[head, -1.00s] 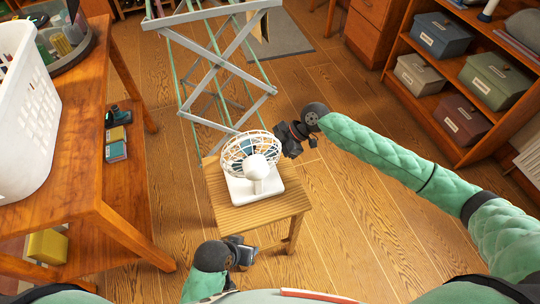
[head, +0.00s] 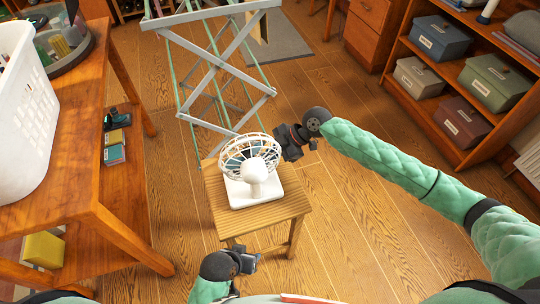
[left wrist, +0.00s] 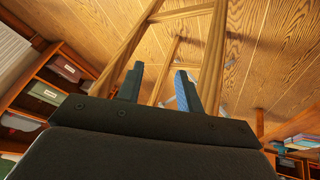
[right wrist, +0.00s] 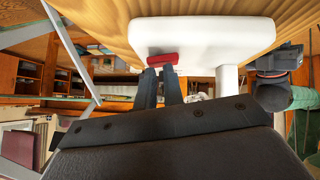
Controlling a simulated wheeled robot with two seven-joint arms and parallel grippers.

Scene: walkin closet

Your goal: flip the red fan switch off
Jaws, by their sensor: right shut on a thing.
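A white desk fan (head: 254,186) with a round wire guard stands on a small wooden stool (head: 270,215). The red fan switch (right wrist: 162,59) sits on the white fan base in the right wrist view; in the head view it is hidden. My right gripper (right wrist: 160,74) is at the switch, its two fingers close together and shut on it. In the head view my right gripper (head: 281,146) is behind and right of the fan. My left gripper (head: 256,262) is below the stool's front edge in the picture. In the left wrist view its fingers (left wrist: 159,75) are apart and empty.
A wooden table (head: 100,150) with a white laundry basket (head: 30,125) stands at left. A metal folding rack (head: 218,70) rises behind the stool. Shelves with storage boxes (head: 440,35) are at right. The floor right of the stool is clear.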

